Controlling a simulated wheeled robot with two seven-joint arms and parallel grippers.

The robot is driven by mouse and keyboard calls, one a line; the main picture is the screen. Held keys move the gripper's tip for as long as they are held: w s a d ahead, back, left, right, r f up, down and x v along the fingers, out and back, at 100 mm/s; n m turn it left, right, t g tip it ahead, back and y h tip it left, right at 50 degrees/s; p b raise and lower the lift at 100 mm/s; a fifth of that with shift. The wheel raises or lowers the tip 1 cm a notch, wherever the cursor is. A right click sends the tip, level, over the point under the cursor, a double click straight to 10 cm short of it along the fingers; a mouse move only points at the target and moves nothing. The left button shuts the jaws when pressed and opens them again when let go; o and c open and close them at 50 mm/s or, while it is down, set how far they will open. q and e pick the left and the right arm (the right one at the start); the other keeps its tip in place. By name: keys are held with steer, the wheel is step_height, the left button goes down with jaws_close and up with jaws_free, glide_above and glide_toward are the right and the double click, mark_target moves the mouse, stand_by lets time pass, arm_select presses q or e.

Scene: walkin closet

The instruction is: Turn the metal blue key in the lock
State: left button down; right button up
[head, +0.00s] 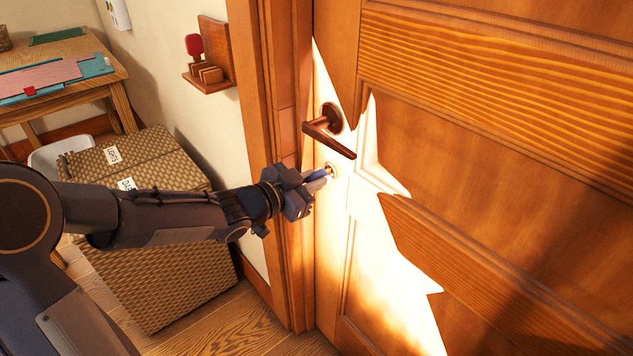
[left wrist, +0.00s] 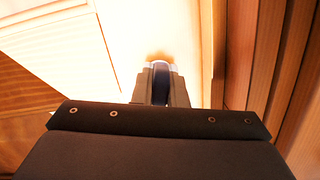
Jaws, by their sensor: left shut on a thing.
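The blue key (head: 318,181) is at the lock (head: 330,169), below the dark door handle (head: 330,135) on the wooden door. My left gripper (head: 312,186) is shut on the key, close to the door face. In the left wrist view the blue key (left wrist: 160,83) stands between the two fingers (left wrist: 160,88), its far end towards the bright lock area (left wrist: 160,57). The fingers and glare hide how deep the key sits in the lock. My right gripper is in neither view.
The door frame (head: 282,130) stands close beside my left gripper. A woven box (head: 165,250) is on the floor below my left arm. A small wall shelf (head: 210,84) holds a red item, and a wooden table (head: 115,80) is at back left.

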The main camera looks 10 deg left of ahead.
arm_select(q)
steer(key=shift+m+b, duration=0.9)
steer(key=shift+b, duration=0.45)
steer(key=shift+t, duration=0.3)
steer(key=shift+a+m+y+b, duration=0.1)
steer(key=shift+m+y+b, duration=0.2)
steer(key=shift+m+b, duration=1.75)
steer(key=shift+w+m+t+b, duration=0.1)
steer(key=shift+m+t+b, duration=0.3)
steer(key=shift+b, duration=0.95)
steer(key=shift+m+t+b, duration=0.3)
steer(key=shift+m+b, duration=1.45)
steer(key=shift+b, duration=0.45)
steer(key=shift+r+m, duration=0.15)
steer(key=shift+m, duration=0.65)
